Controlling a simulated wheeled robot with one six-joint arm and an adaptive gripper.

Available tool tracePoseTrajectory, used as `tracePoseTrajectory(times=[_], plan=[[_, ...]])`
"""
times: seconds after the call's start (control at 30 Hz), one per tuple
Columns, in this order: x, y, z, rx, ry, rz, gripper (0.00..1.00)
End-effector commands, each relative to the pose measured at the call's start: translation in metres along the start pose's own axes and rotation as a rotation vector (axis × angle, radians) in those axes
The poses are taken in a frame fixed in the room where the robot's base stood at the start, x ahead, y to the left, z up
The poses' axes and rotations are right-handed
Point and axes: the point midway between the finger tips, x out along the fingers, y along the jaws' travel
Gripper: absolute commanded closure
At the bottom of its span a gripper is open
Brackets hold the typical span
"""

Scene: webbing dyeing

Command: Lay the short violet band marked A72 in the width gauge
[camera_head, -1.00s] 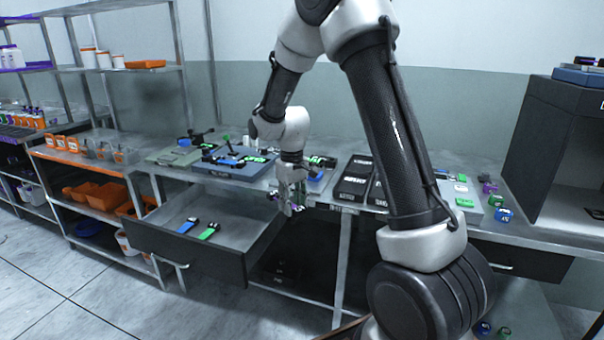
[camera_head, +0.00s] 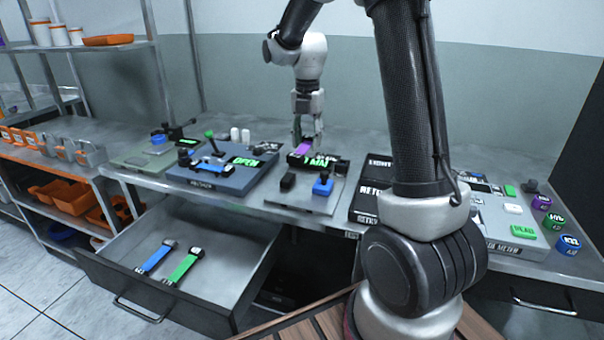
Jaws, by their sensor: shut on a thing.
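A short violet band (camera_head: 301,150) is between the fingertips of my gripper (camera_head: 304,141), which is shut on it. Its A72 mark cannot be read from here. No device in view is clearly labelled as the width gauge. A blue-grey device (camera_head: 205,179) with a green OPEN display, holding a blue band, stands just left.
An open drawer (camera_head: 215,235) below the bench holds a blue band (camera_head: 156,257) and a green band (camera_head: 186,265). A blue knob (camera_head: 323,185) stands on the grey plate. Black boxes (camera_head: 372,185) stand right, with several marked rolls (camera_head: 569,243) further right.

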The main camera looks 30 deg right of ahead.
Motion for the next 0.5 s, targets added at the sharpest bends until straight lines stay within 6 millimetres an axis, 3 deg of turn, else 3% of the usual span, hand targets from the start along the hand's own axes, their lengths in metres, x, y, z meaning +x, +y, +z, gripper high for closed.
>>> tracePoseTrajectory(times=[0.2, 0.5], plan=[[0.041, 0.000, 0.000, -0.001, 0.002, -0.002, 0.84], [0.075, 0.000, -0.001, 0.001, 0.003, -0.003, 0.84]])
